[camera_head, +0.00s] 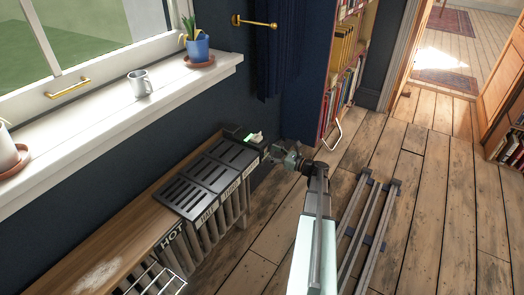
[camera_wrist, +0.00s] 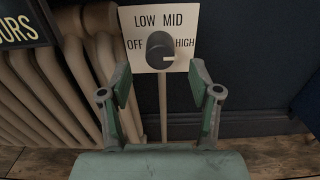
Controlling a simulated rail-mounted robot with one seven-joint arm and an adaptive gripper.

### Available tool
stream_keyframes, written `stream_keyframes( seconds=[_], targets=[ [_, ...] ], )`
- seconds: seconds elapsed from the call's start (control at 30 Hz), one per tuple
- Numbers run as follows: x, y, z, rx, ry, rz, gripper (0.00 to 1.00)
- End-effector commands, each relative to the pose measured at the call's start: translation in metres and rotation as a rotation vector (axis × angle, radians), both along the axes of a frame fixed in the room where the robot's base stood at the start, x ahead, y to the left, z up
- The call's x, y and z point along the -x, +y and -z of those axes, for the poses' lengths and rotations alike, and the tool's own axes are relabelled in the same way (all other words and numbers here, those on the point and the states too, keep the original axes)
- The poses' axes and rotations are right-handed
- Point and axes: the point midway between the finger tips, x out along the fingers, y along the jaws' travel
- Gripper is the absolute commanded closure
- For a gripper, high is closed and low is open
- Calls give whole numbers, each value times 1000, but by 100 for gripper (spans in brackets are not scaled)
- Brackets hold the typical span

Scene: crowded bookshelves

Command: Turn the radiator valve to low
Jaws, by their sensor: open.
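The radiator valve's dark round knob (camera_wrist: 160,48) sits on a cream plate marked OFF, LOW, MID and HIGH, in the upper middle of the wrist view. The knob's pale pointer mark faces right, near HIGH. My gripper (camera_wrist: 160,78) is open and empty, with its fingers spread below the plate, one to each side of the knob. I see no contact with the knob. In the head view my gripper (camera_head: 290,160) is at the right end of the radiator (camera_head: 225,215), and the valve plate cannot be made out there.
The pale radiator columns (camera_wrist: 58,85) stand close at left in the wrist view. Black slatted covers (camera_head: 205,185) and a wooden ledge (camera_head: 130,240) top the radiator. A cup (camera_head: 140,84) and a blue plant pot (camera_head: 197,48) stand on the windowsill.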

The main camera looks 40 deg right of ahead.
Motion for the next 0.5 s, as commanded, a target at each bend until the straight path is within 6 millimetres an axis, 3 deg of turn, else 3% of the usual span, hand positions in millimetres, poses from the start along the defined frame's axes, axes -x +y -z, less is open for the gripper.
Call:
stream_keyframes(
  seconds=[0.2, 0.5],
  targets=[
    [-34, 11, 1, 0, 0, -2, 37],
    [-49, 17, 0, 0, 0, -1, 37]
  ],
)
